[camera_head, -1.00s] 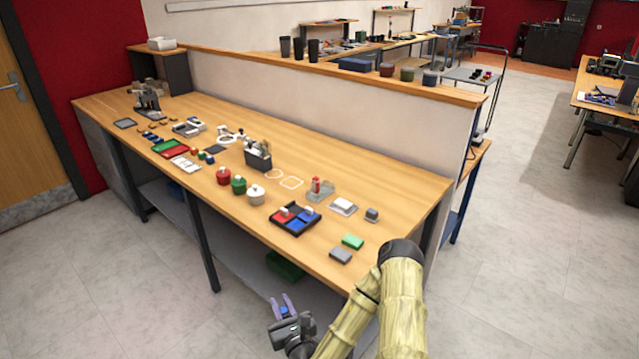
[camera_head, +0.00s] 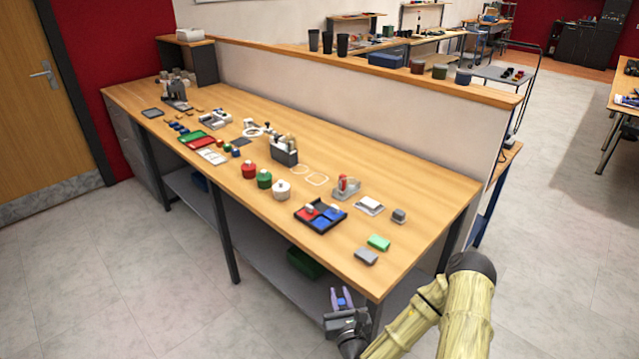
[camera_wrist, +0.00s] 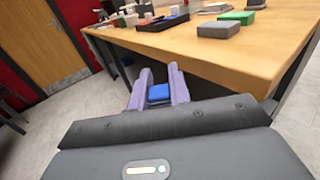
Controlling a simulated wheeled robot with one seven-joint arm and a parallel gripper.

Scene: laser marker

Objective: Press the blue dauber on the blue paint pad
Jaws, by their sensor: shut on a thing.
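My gripper (camera_head: 341,298) has purple fingers and hangs off the table's near edge, below the tabletop, in the head view. In the wrist view my gripper (camera_wrist: 158,88) is shut on a small blue block (camera_wrist: 158,93), which looks like the blue dauber. Its handle is hidden from view. A black tray (camera_head: 321,229) with red and blue pads lies on the tabletop, farther back and left of my gripper. The blue paint pad (camera_head: 327,222) is in its right part. A pale knob stands on the red part of the tray.
A grey block (camera_head: 366,257) and a green block (camera_head: 378,242) lie near the table's (camera_head: 345,262) right end. Red, green and white pots (camera_head: 264,179) stand left of the tray. The floor in front of the table is clear.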

